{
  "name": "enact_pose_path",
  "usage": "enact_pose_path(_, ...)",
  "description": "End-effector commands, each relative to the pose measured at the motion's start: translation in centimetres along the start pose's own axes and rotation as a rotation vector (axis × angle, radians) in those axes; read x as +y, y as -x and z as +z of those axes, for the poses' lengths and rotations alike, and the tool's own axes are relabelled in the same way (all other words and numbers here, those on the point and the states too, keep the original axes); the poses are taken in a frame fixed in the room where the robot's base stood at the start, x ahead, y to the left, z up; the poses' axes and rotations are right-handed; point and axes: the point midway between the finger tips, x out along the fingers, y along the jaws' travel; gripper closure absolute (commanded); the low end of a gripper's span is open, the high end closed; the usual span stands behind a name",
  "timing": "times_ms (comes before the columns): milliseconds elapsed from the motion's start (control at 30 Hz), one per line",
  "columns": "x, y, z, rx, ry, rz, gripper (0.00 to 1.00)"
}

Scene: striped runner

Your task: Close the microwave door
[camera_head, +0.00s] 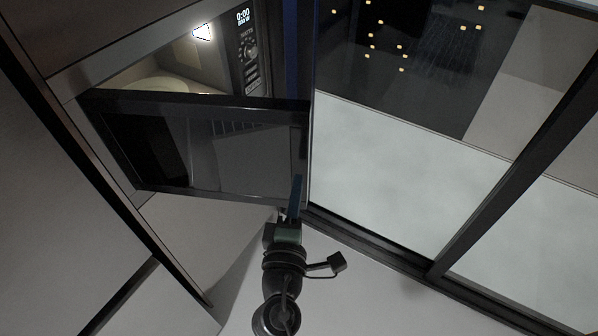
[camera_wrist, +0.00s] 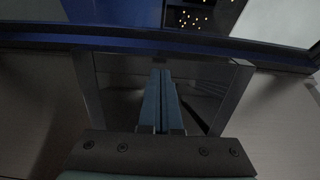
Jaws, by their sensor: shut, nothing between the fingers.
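The microwave (camera_head: 244,50) is built into a cabinet at the upper left of the head view, with its lit interior, a pale round plate (camera_head: 165,85) and a control panel showing above the door. The microwave door (camera_head: 230,165) is open, a dark framed panel standing out in front of the opening. My gripper (camera_head: 297,180) is shut and empty at the door's lower right corner. I cannot tell whether it touches the door. In the wrist view, the shut blue fingers (camera_wrist: 160,75) point at a dark framed panel, apparently the door (camera_wrist: 237,95).
A large window or glass door (camera_head: 390,170) with dark frames stands to the right of the microwave, with small lights beyond its dark upper part. Cabinet panels (camera_head: 60,190) fill the left side. Pale floor (camera_head: 350,290) is clear around my arm.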

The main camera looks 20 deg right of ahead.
Motion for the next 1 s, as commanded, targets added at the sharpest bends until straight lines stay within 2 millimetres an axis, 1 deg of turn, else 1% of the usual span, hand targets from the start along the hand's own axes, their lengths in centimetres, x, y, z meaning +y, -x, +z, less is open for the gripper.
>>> enact_pose_path(33,0.2,-0.8,0.1,-0.002,0.002,0.002,1.00)
enact_pose_path(100,0.1,-1.5,0.0,-0.001,0.002,0.001,1.00)
enact_pose_path(233,0.1,-2.3,0.1,-0.002,0.000,0.001,1.00)
enact_pose_path(767,0.0,-2.8,0.1,0.000,0.000,0.000,1.00)
enact_pose_path(867,0.1,-3.3,0.4,0.006,0.000,0.002,1.00)
enact_pose_path(1000,0.1,-4.4,0.9,0.022,0.000,0.001,1.00)
